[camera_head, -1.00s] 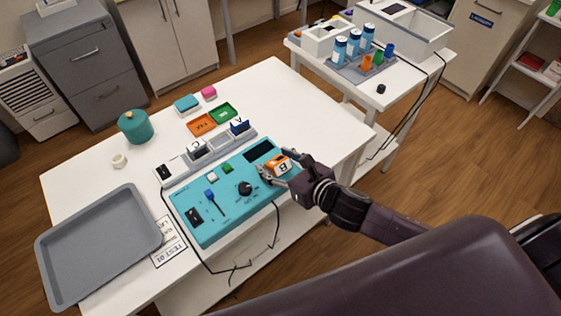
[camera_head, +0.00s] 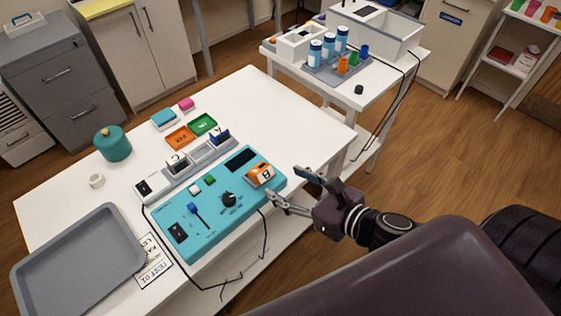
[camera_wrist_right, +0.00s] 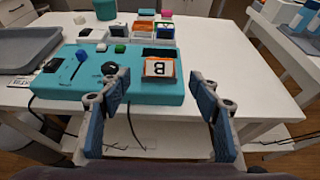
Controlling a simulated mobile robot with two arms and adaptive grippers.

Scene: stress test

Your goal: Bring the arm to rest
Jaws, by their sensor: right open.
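My right gripper (camera_head: 290,188) is open and empty, just off the near right edge of the white table. Its two blue-padded fingers stand wide apart in the right wrist view (camera_wrist_right: 160,108). My left gripper is not in view.
A grey tray (camera_head: 80,262) lies at the left of the white table (camera_head: 285,110). A second table at the back holds bottles (camera_head: 328,46). Black cables hang off the front edge. Floor at right is clear.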

